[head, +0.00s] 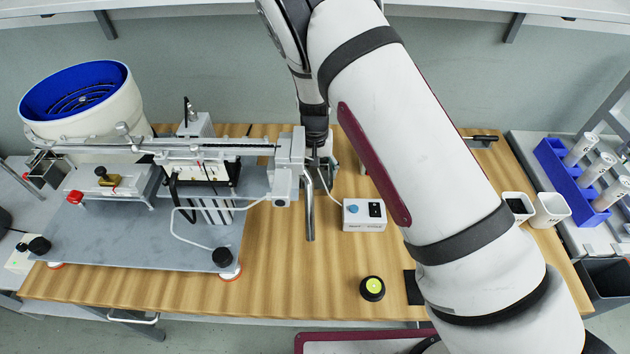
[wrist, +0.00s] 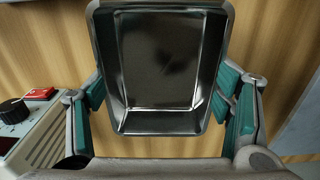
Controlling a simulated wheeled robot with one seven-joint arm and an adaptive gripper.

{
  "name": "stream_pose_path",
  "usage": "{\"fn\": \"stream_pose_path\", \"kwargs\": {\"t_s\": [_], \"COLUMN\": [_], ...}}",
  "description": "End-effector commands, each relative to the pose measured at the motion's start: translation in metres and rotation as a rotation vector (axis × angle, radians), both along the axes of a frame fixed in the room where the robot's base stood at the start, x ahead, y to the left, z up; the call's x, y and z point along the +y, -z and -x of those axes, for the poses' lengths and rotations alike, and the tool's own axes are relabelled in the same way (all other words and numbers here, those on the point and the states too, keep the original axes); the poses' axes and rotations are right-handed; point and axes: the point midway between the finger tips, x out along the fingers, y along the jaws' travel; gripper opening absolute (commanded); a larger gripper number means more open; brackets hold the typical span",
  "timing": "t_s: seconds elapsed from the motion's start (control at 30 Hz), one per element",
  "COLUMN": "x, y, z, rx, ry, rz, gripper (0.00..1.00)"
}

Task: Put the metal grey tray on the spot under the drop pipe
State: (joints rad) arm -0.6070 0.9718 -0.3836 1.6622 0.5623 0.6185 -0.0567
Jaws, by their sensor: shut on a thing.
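The metal grey tray (wrist: 160,55) fills the middle of the wrist view, its empty shiny inside facing the camera. My gripper (wrist: 164,95) is shut on it, with teal finger pads against its left and right sides. Wood shows behind the tray; I cannot tell whether it touches the table. The drop pipe (head: 309,207) hangs from the end of the feeder rail, over the wooden table. No marked spot can be made out below it.
A control box (head: 364,215) stands right of the pipe, and a round black-and-yellow button (head: 372,288) in front. The feeder machine (head: 150,230) fills the left. In the wrist view, a box with a knob and red switch (wrist: 38,115) is close left of my gripper.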

Motion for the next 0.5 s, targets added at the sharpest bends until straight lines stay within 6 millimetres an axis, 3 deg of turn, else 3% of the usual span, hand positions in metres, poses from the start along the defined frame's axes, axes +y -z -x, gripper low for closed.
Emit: {"fn": "stream_pose_path", "kwargs": {"t_s": [0.3,0.5], "x": [-0.001,0.000], "y": [0.038,0.041], "z": [0.000,0.000], "rx": [0.002,0.000], "ry": [0.002,0.000], "rz": [0.001,0.000], "gripper": [0.44,0.44]}}
